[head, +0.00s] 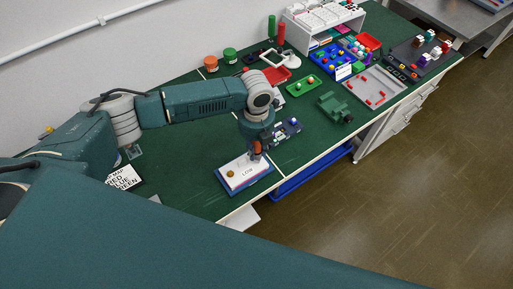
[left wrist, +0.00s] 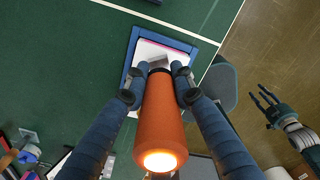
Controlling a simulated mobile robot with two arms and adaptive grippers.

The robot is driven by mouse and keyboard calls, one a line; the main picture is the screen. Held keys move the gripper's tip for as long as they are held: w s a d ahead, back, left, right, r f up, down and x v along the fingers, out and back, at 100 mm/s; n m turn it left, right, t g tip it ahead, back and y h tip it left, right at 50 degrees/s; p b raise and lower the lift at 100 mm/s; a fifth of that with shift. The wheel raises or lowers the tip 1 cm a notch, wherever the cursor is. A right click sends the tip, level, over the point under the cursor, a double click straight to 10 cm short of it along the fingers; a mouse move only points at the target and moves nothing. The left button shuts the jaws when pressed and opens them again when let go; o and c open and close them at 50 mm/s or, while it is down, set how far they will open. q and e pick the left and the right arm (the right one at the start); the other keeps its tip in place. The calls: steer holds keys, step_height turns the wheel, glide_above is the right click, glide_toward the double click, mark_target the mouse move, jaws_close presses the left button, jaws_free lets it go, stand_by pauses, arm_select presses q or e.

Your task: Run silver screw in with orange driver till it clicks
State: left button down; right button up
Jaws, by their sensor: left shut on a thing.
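My left gripper (head: 257,150) is shut on the orange driver (head: 257,146), over the right part of a white panel (head: 240,165) in a blue frame. In the left wrist view, the left gripper's fingers (left wrist: 159,80) close on both sides of the orange driver (left wrist: 161,120), whose near end glows. Its far end points at the panel (left wrist: 150,48); I cannot tell if it touches. The silver screw cannot be made out, perhaps hidden by driver and fingers. My right gripper (left wrist: 267,105) hangs off to the right in the left wrist view, fingers spread and empty.
The panel bears a "LOW" label and a brass-coloured round piece (head: 231,173). A printed card (head: 124,177) lies to its left. A dark blue device (head: 287,129) and green vise-like block (head: 334,106) lie beyond. The panel is near the bench's front edge.

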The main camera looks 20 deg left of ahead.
arm_select(q)
steer(key=shift+p, duration=0.4)
stand_by(0.6)
steer(key=shift+s+f+p, duration=0.15)
steer(key=shift+f+p, duration=0.1)
steer(key=shift+p, duration=0.05)
stand_by(0.9)
steer(key=shift+r+p, duration=0.9)
step_height(320, 180, up, 4)
steer(key=p, duration=0.3)
steer(key=shift+f, duration=0.25)
steer(key=shift+w, duration=0.2)
